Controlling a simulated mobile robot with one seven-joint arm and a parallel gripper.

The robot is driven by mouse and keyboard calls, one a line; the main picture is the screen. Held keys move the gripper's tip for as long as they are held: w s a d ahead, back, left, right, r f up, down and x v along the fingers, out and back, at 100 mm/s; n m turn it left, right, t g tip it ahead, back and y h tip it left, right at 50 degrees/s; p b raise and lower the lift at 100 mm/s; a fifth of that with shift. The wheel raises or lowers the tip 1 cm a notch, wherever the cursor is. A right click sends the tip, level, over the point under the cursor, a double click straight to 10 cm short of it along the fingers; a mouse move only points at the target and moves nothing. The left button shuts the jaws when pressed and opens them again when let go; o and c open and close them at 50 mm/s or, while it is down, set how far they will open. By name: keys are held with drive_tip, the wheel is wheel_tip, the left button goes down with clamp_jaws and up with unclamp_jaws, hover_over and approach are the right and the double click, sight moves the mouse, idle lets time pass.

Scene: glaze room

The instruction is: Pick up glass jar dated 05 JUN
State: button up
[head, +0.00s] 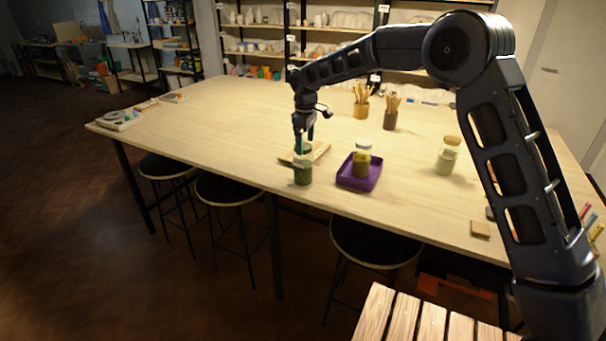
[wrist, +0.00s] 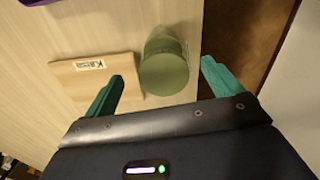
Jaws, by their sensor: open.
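A glass jar with dark green contents (head: 303,175) stands near the front edge of the table. In the wrist view its round green top (wrist: 165,68) lies between my fingertips. My gripper (head: 304,140) is open above this jar, pointing down, with a teal finger on either side in the wrist view (wrist: 162,72). A second jar with olive contents and a pale lid (head: 361,162) stands in a purple tray (head: 347,182). A third jar with pale green contents and a tan lid (head: 445,158) stands farther right. No date is readable on any jar.
A wooden board (head: 322,150) lies just behind the green jar; the wrist view shows its label (wrist: 89,65). Two holders of wooden tools (head: 361,109) (head: 390,120) stand farther back. A small tan block (head: 480,229) lies at the right front. The table's left half is mostly clear.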

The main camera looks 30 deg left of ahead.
sight(303, 164)
drive_tip(key=shift+s+a+f, duration=0.1)
drive_tip(key=shift+a+f, duration=0.1)
drive_tip(key=shift+f, duration=1.3)
drive_tip(key=shift+s+a+f, duration=0.1)
drive_tip(key=shift+a+f, duration=0.05)
drive_tip(key=shift+f, duration=1.3)
clamp_jaws()
drive_tip(key=shift+r, duration=0.15)
